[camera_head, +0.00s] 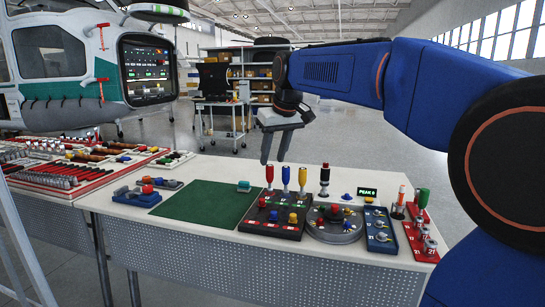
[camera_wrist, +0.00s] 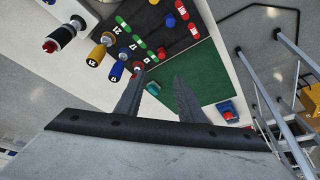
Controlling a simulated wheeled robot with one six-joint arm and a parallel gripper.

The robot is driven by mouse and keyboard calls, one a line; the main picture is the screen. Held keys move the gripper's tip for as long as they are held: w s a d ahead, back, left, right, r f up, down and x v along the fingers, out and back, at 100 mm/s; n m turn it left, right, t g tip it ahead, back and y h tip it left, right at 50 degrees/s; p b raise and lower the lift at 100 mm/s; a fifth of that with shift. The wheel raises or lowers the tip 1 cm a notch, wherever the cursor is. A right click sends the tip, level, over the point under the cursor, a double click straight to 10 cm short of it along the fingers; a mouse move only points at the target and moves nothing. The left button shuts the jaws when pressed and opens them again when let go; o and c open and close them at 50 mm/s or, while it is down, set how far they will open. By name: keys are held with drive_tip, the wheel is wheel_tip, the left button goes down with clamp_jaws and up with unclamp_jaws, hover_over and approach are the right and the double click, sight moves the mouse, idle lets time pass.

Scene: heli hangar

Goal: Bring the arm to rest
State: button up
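My blue arm (camera_head: 340,72) reaches in from the right, bent, with its gripper (camera_head: 273,160) pointing down above the workbench (camera_head: 185,222). In the wrist view the two fingers of my gripper (camera_wrist: 158,75) stand apart with nothing held between them. A green mat (camera_head: 205,203) lies below, and a small teal block (camera_head: 243,187) is at its back edge. In the wrist view the teal block (camera_wrist: 153,88) shows between the fingers, apart from them and lower down.
Upright red, blue and yellow handled tools (camera_head: 286,178) stand close beneath my gripper. A black tray (camera_head: 272,218), a round turntable (camera_head: 335,224) and a red rack (camera_head: 421,240) sit on the right. A helicopter (camera_head: 85,65) is at the left. Air above the mat is clear.

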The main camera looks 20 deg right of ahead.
drive_tip(key=s+f+m, duration=0.1)
drive_tip(key=s+f, duration=1.1)
drive_tip(key=s, duration=0.4)
drive_tip(key=s+f, duration=1.2)
drive_tip(key=s, duration=0.4)
drive_tip(key=shift+s+d+f+m+h, duration=0.2)
drive_tip(key=shift+s+d+m+h, duration=0.1)
drive_tip(key=shift+d+m+h, duration=0.15)
